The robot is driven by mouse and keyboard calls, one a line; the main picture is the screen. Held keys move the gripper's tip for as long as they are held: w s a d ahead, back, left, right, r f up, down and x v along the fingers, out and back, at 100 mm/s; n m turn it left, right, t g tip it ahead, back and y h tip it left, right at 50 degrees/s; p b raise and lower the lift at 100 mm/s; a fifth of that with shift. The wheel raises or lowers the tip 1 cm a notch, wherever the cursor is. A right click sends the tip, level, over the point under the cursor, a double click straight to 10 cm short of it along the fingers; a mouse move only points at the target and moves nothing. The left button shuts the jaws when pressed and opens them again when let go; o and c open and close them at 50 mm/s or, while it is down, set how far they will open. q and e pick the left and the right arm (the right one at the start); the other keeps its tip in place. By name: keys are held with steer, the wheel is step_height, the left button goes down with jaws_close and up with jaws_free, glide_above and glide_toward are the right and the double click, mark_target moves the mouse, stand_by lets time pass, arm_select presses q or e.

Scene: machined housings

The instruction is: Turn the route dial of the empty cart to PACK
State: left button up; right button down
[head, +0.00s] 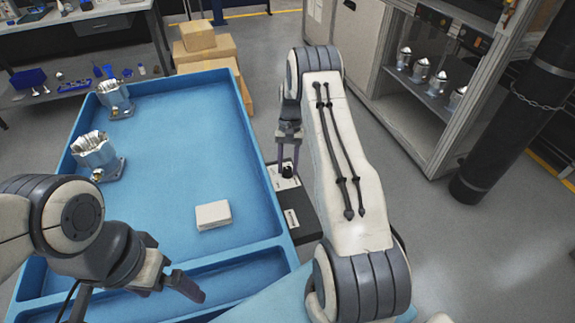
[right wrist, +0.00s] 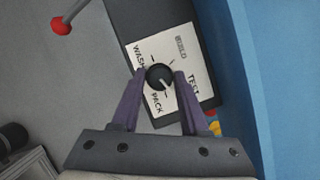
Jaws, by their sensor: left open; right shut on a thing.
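The route dial is a black knob (right wrist: 158,76) on a white plate marked WASH, TEST, PACK and a fourth word that is hard to read. Its white pointer line slants down and right, close to the PACK side; exact alignment is unclear. My right gripper (right wrist: 156,84) is shut on the knob, one purple finger on each side. In the head view the right gripper (head: 287,170) is over the plate at the blue cart's right side. The blue cart (head: 185,140) carries two metal housings (head: 97,155) and a pale block (head: 212,215). My left gripper (head: 130,295) is open over the cart's near left part.
Cardboard boxes (head: 205,45) stand behind the cart. A grey cabinet (head: 395,100) with several metal parts on a shelf stands at the right, beside a black post (head: 510,110). A workbench (head: 75,35) is at the back left. A red ball-ended lever (right wrist: 62,27) shows in the wrist view.

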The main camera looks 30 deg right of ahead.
steer(key=shift+s+m+t+y, duration=0.1)
steer(key=shift+m+t+y, duration=0.45)
steer(key=shift+m, duration=1.35)
steer(key=shift+c, duration=2.1)
jaws_free()
steer(key=shift+p, duration=0.3)
steer(key=shift+d, duration=0.1)
steer(key=b+v, duration=0.1)
steer(key=v, duration=0.9)
steer(key=shift+r, duration=0.25)
